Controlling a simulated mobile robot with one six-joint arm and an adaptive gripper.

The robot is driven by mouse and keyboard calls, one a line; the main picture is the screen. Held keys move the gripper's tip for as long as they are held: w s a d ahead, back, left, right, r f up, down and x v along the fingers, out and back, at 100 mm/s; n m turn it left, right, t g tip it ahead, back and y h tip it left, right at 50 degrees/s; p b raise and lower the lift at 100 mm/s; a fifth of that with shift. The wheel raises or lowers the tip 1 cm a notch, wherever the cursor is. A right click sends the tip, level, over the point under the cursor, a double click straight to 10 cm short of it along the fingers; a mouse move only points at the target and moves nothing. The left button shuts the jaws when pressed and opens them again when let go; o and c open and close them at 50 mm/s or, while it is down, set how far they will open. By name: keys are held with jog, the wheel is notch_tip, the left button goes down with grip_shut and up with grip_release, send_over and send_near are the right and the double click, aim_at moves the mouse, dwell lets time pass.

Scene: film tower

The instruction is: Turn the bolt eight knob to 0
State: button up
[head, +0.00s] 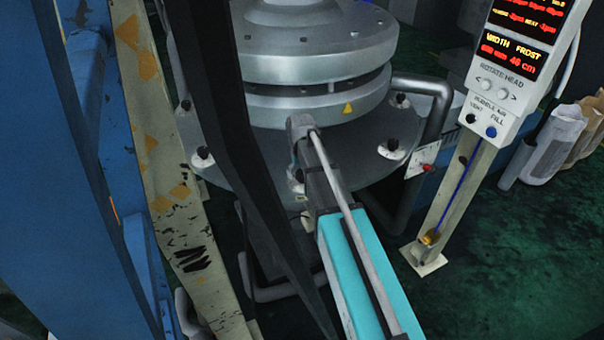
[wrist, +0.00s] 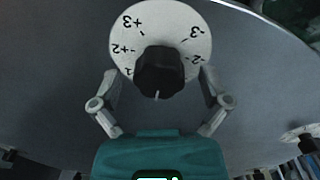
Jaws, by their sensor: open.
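The knob at my gripper is black (wrist: 160,72) on a round white dial (wrist: 172,17) with upside-down marks in the wrist view. I read +3, +2 and a 1 on the left, -3 and -2 on the right. A short white line on the knob faces the picture's bottom. The dial's lower edge, where 0 might be, is hidden. My gripper (wrist: 160,84) is open, one finger on each side of the knob; contact cannot be told. In the head view my arm reaches the flange's (head: 263,158) front edge, largely hiding this knob. No bolt number is legible.
Similar dials sit along the flange, at left (head: 203,155) and right (head: 392,148). A bent pipe (head: 440,110) rises at the right, near a display panel (head: 510,50). Blue steelwork (head: 60,170) and a worn beam (head: 165,170) stand at left. Green floor (head: 480,290) is open at lower right.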

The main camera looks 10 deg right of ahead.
aim_at(301, 172)
jog(key=shift+m, duration=0.4)
jog(key=m, duration=0.3)
jog(key=shift+m, duration=0.3)
jog(key=m, duration=0.4)
notch_tip(301, 172, up, 14)
jog(key=p, duration=1.4)
jog(key=s+d+f+n+b, duration=0.1)
jog(key=s+f+n+b, duration=0.25)
jog(key=s, duration=0.45)
jog(key=s+f+n+b, duration=0.3)
jog(key=s+f+b, duration=0.2)
jog(key=s, duration=0.3)
jog(key=s+f+n+b, duration=0.1)
jog(key=s+f+b, duration=0.2)
jog(key=f+b, duration=2.6)
jog(key=shift+f+b, duration=0.25)
jog(key=shift+b, duration=0.05)
